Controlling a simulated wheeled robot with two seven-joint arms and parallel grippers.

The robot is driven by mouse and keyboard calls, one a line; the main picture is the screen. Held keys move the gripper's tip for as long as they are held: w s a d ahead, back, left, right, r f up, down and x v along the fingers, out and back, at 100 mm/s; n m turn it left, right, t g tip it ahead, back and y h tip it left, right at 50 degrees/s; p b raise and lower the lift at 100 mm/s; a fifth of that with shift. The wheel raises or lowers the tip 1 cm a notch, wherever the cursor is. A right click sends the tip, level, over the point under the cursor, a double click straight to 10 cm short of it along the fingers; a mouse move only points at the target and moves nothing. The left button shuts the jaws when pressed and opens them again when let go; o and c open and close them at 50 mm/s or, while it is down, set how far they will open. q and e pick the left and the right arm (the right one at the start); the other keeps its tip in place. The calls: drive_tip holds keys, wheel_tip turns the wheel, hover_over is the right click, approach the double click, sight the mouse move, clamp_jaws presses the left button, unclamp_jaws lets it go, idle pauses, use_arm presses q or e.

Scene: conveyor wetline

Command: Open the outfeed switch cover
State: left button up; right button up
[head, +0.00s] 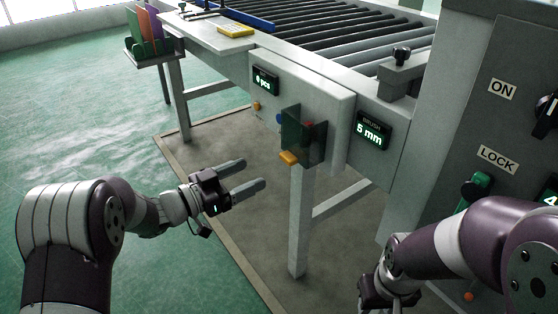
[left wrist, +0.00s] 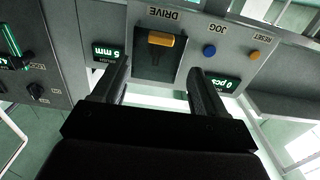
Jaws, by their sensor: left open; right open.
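The switch cover (head: 318,146) is a dark, see-through box on the conveyor's front panel, with an orange tab (head: 288,158) at its lower edge. It appears closed, with something red showing dimly behind it. In the left wrist view the cover (left wrist: 151,62) and its orange tab (left wrist: 160,39) are under the DRIVE label, seen upside down. My left gripper (head: 254,173) is open and empty, left of the cover and apart from it, its fingers pointing toward the panel. My right gripper (head: 388,296) is at the bottom edge, partly hidden by my arm and cut off.
A blue JOG button (left wrist: 209,50) and an orange RESET button (left wrist: 255,54) sit beside the cover. Displays reading 0 pcs (head: 265,81) and 5 mm (head: 371,131) flank it. A grey control cabinet (head: 462,110) stands right. A conveyor leg (head: 300,225) stands below the panel.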

sight(284, 159)
use_arm(q)
drive_tip(key=b+x, duration=0.2)
drive_tip(key=x, duration=0.7)
drive_tip(key=shift+w+d, duration=0.25)
drive_tip(key=shift+d, duration=0.05)
drive_tip(key=shift+c, duration=0.3)
